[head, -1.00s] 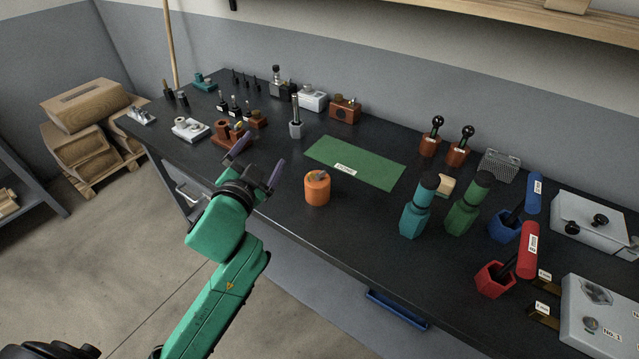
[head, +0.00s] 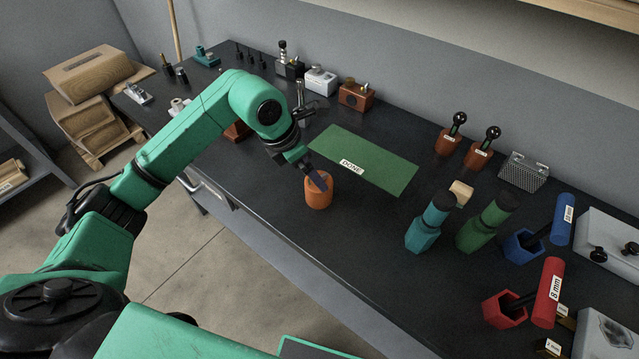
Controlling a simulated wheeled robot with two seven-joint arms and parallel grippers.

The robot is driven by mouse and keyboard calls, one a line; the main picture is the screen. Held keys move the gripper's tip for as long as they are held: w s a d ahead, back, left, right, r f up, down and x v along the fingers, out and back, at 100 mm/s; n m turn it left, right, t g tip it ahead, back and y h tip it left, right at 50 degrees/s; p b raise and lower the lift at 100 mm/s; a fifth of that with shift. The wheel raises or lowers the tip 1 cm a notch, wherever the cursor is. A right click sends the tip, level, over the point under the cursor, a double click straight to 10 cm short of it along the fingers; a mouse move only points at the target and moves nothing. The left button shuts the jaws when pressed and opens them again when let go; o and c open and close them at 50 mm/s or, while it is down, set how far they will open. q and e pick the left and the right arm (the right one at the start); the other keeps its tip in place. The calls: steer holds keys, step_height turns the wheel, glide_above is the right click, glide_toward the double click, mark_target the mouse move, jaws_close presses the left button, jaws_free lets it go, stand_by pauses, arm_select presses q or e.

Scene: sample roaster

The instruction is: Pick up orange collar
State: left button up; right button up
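The orange collar (head: 318,199) looks like a short upright cylinder standing on the dark bench, just in front of the green DONE mat. My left gripper (head: 316,179) points down at it from the upper left. The collar appears to rest on the bench. My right gripper is not in view.
The green mat (head: 375,166) lies bare behind the collar. My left arm hides part of the small items at the left.

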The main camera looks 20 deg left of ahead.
arm_select(q)
steer(key=p+x, duration=0.2)
steer(key=x, duration=0.6)
steer(key=shift+s+d+f+p, duration=0.1)
steer(key=shift+d+p, duration=0.1)
steer(key=shift+p, duration=0.2)
steer(key=shift+f, duration=0.15)
jaws_close()
steer(key=shift+w+r, duration=0.2)
